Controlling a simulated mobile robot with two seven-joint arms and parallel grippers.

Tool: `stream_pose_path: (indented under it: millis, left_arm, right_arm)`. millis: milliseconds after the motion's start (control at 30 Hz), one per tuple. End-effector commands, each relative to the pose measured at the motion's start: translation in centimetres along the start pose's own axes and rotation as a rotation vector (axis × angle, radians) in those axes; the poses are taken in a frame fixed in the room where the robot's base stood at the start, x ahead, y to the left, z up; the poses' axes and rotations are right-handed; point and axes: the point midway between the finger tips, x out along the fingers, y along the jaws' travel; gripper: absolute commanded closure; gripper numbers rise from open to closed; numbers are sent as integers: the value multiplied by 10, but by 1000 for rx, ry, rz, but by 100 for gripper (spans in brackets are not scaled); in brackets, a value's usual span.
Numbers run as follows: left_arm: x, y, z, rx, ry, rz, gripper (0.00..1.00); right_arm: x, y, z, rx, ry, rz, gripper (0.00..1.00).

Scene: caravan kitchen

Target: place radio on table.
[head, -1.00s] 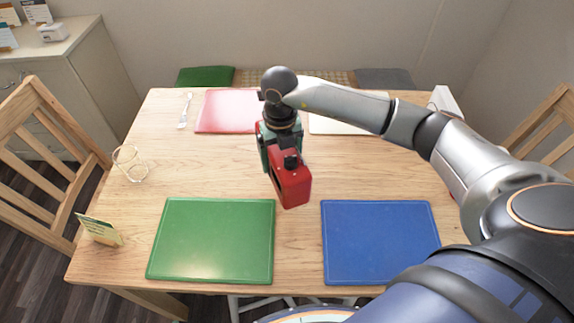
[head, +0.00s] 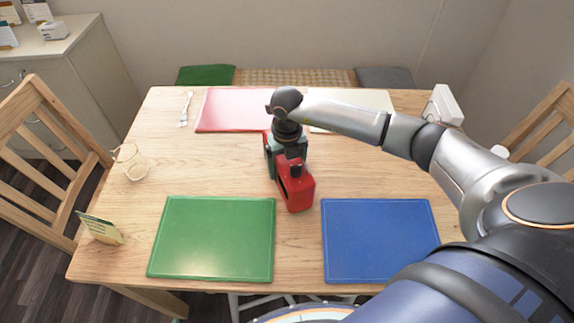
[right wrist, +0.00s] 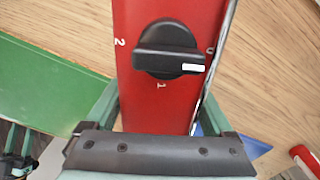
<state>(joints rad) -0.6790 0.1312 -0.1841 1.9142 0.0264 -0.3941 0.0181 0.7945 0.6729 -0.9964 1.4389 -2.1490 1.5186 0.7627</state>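The red radio (head: 299,190) is a boxy body with a black knob, over the middle of the wooden table (head: 225,165). The right wrist view shows its red face (right wrist: 150,95) close up, with a numbered knob and a chrome edge. My right gripper (head: 284,150) reaches down on it from behind, its teal fingers on both sides of the body, shut on it. I cannot tell whether the radio's underside touches the table. My left gripper is absent from the head view; a dark teal part at the right wrist view's lower left may be it.
Green (head: 212,238) and blue (head: 380,240) boards lie in front; red (head: 235,110) and whitish (head: 365,102) ones behind. A glass (head: 131,162), fork (head: 185,110) and small card (head: 100,228) are left. A white object (head: 443,105) is back right. Bare wood surrounds the radio.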

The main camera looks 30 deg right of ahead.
Motion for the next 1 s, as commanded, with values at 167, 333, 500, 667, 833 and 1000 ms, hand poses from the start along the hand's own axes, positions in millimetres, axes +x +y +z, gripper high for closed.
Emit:
stream_pose_path:
  millis: [167,333,500,667,833,1000]
  left_arm:
    - [0,0,0,0,0,0,50]
    - [-1,0,-1,0,0,0,50]
    - [-1,0,-2,0,0,0,50]
    - [0,0,-1,0,0,0,50]
    - [1,0,1,0,0,0,50]
    - [2,0,2,0,0,0,50]
  right_arm:
    - [0,0,0,1,1,-1,0]
    - [-1,0,0,1,0,-1,0]
    - [-16,0,1,0,-4,0,0]
    - [-49,0,2,0,-6,1,0]
    - [-86,0,1,0,-5,1,0]
    - [-111,0,1,1,-3,0,0]
